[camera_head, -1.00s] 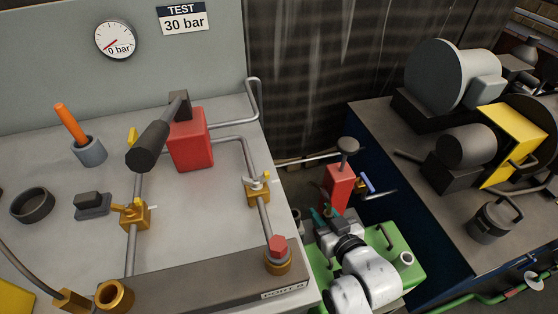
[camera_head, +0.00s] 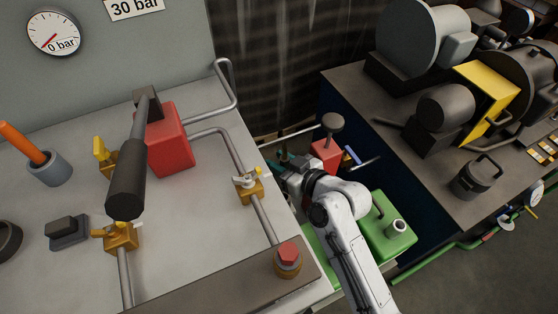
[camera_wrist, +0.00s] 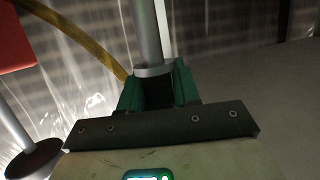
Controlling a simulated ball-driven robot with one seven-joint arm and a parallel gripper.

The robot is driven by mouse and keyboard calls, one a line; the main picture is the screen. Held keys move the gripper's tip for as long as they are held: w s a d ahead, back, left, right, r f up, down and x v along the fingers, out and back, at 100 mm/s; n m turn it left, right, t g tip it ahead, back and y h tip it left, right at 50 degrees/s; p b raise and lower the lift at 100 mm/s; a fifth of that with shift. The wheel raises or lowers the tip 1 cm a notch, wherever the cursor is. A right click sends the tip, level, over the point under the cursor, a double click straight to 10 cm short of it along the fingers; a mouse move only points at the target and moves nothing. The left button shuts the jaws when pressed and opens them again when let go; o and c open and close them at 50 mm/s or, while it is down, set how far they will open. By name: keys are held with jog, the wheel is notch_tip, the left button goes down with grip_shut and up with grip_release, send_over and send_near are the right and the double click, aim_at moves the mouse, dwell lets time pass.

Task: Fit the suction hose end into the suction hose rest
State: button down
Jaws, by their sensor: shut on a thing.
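My gripper (camera_head: 284,164) is low behind the right edge of the grey bench, left of a red block. In the wrist view its two teal fingers (camera_wrist: 158,92) are shut on a grey metal tube (camera_wrist: 147,30) with a wider collar at its lower end. The tube looks like the suction hose end, but I cannot tell for sure. It runs up out of the picture. A curved yellow-brown band (camera_wrist: 85,35), possibly a hose, passes to the left behind it. I cannot make out the suction hose rest; the bench edge and my arm hide part of that area.
The red block (camera_head: 326,153) with a round dark knob (camera_head: 332,122) stands close to the gripper. A green tank (camera_head: 388,238) with a filler neck is beside my arm. The grey bench (camera_head: 205,205) bears pipes and valves. A dark machine bench (camera_head: 425,165) stands at right.

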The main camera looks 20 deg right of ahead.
jog(key=shift+f+b, duration=2.2)
jog(key=shift+f, duration=0.6)
jog(key=shift+f+b, duration=3.1)
jog(key=shift+f, duration=0.45)
jog(key=c, duration=0.7)
grip_release()
jog(key=shift+c, duration=0.2)
jog(key=shift+s, duration=0.1)
jog(key=p+v, duration=0.1)
jog(key=v, duration=0.6)
jog(key=shift+s, duration=0.2)
jog(key=shift+r, duration=0.15)
